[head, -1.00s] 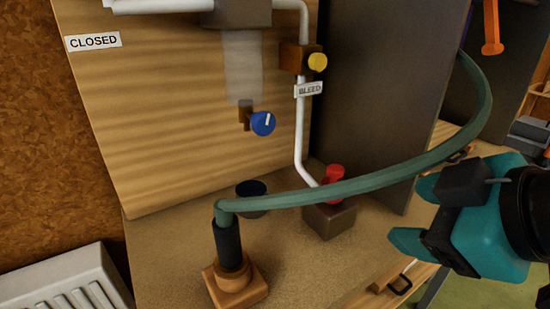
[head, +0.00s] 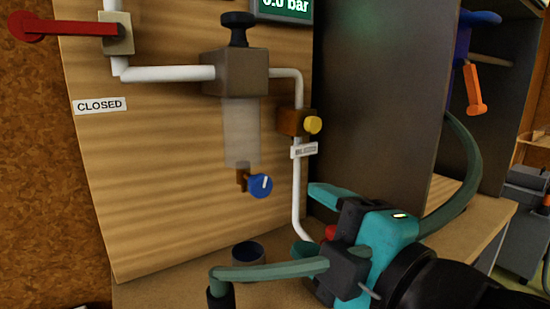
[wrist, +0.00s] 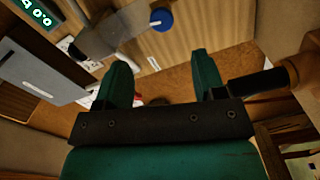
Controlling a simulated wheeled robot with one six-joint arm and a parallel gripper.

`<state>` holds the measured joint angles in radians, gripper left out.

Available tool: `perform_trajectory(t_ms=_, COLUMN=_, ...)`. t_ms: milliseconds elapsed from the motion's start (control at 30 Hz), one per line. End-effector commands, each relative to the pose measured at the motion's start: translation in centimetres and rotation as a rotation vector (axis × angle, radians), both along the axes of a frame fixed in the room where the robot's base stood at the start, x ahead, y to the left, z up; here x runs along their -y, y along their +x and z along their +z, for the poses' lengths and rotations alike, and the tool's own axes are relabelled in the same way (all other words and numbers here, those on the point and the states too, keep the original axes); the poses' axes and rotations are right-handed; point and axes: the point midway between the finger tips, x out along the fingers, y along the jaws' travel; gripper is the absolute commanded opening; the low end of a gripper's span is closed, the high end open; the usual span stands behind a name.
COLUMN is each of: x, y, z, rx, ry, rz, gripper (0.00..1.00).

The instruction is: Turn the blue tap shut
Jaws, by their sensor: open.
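The blue tap (head: 260,186) is a round knob with a white pointer line. It sits on a small brown fitting under the clear bowl (head: 241,130) on the wooden panel. The pointer stands close to upright in the head view. My gripper (head: 315,222) is open and empty, to the right of the tap and lower in the picture, apart from it. In the wrist view the tap (wrist: 161,20) shows beyond the gap between my two teal fingers (wrist: 160,72), near the top edge.
A dark cup (head: 248,253) stands below the tap. A yellow knob (head: 313,125) on the white pipe is above right. A red lever (head: 60,27) is at upper left. A dark side panel (head: 380,100) rises at right.

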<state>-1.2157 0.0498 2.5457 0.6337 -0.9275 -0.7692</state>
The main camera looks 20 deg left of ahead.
Motion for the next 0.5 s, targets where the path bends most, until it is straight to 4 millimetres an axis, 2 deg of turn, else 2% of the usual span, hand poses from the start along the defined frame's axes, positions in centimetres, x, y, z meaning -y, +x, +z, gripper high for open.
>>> perform_trajectory(t_ms=33, x=-0.3, y=0.1, z=0.6, rx=-0.001, ry=-0.009, rz=0.005, gripper=0.64)
perform_trajectory(t_ms=100, x=-0.7, y=0.3, z=0.6, rx=-0.001, ry=-0.013, rz=0.014, gripper=0.64)
perform_trajectory(t_ms=500, x=-7.3, y=6.1, z=0.3, rx=0.000, ry=-0.003, rz=0.009, gripper=0.64)
